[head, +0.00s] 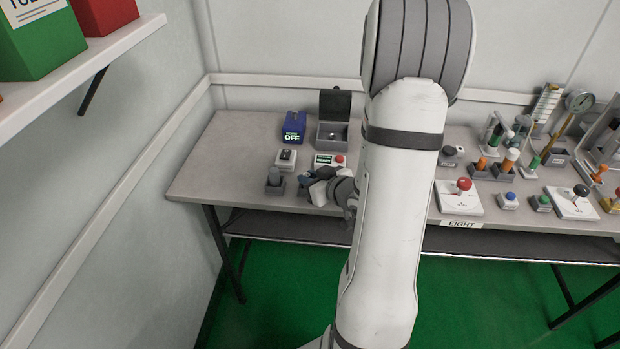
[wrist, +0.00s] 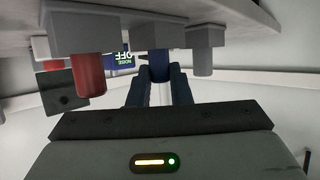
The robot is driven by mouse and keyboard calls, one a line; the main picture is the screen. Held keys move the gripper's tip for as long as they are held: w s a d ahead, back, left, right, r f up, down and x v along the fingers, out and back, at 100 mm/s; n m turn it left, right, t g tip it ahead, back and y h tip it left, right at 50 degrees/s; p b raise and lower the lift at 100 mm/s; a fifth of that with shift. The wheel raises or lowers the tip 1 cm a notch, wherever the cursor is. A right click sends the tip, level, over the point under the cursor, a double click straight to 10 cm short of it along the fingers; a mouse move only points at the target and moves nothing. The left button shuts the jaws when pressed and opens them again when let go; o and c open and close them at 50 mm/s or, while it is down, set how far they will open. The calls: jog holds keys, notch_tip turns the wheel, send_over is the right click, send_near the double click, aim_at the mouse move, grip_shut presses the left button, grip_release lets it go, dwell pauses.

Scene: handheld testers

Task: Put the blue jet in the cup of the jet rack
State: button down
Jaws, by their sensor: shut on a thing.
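My gripper (wrist: 159,88) is shut on the blue jet (wrist: 160,68), which shows between its fingers in the wrist view. That view is upside down, with the table at the top. The jet's far end meets a grey cup (wrist: 155,45) of the rack; I cannot tell how deep it sits. A red jet (wrist: 88,76) stands in a cup on one side and a grey jet (wrist: 203,64) in a cup on the other. In the head view my gripper (head: 308,178) is beside the grey jet (head: 274,174), and my arm and hand hide much of the rack.
A blue noise box (head: 294,126) marked OFF and an open-lidded grey box (head: 334,134) stand behind. A small panel with a red button (head: 339,158) is close to my gripper. Many testers fill the table's right side. The table's left end is clear.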

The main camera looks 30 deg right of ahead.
jog(key=shift+f, duration=0.2)
jog(key=c, duration=1.3)
grip_release()
jog(key=shift+r, duration=0.2)
